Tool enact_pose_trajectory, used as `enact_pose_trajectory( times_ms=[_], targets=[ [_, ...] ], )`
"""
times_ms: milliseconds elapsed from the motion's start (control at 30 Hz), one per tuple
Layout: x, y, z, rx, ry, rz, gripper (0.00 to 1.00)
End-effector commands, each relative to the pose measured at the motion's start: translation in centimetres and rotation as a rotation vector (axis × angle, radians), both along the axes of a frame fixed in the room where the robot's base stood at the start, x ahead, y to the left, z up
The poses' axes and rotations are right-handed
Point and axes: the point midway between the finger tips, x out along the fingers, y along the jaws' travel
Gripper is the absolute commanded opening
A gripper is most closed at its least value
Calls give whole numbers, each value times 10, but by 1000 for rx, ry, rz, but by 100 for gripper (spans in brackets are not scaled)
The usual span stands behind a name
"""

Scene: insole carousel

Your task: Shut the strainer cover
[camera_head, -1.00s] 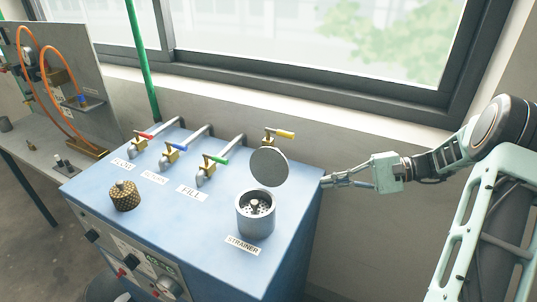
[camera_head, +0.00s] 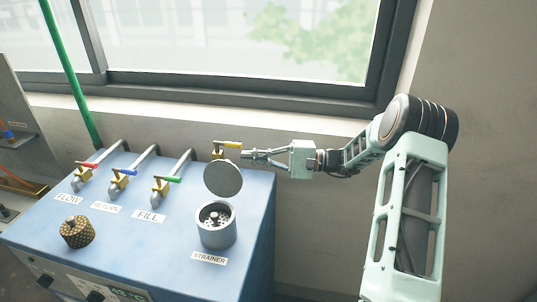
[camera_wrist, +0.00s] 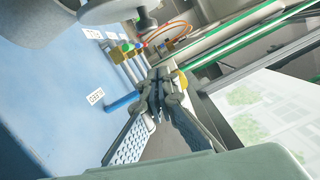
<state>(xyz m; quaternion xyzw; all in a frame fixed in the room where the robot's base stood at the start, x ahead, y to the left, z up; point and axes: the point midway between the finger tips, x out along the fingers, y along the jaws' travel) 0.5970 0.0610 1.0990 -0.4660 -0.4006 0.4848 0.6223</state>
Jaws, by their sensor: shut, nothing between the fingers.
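The strainer (camera_head: 216,232) is a grey metal cylinder near the right side of the blue machine top, behind the label STRAINER. Its round grey cover (camera_head: 223,180) stands open, tilted up at the back of the rim. Inside the cylinder a perforated part with a small knob shows. My gripper (camera_head: 244,155) is shut and empty, just behind and to the right of the cover's upper edge, close to the yellow-handled valve. I cannot tell whether it touches either. In the wrist view the shut fingers (camera_wrist: 158,100) point away over the machine's back edge.
A yellow-handled valve (camera_head: 227,145) stands behind the cover. Red, blue and green (camera_head: 166,180) handled valves stand in a row to the left. A brassy knurled cap (camera_head: 77,232) sits at the front left. The wall and window (camera_head: 240,50) are close behind.

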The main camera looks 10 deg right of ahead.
Motion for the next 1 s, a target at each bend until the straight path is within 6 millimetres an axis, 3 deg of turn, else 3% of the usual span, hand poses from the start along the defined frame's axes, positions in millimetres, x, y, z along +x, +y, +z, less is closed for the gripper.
enact_pose_trajectory(
  times_ms=[67,400,1000],
  targets=[
    [1,17,3,-1,3,4,0],
    [-30,27,10,-2,1,1,0],
    [-33,29,11,-7,-16,0,0]
  ],
)
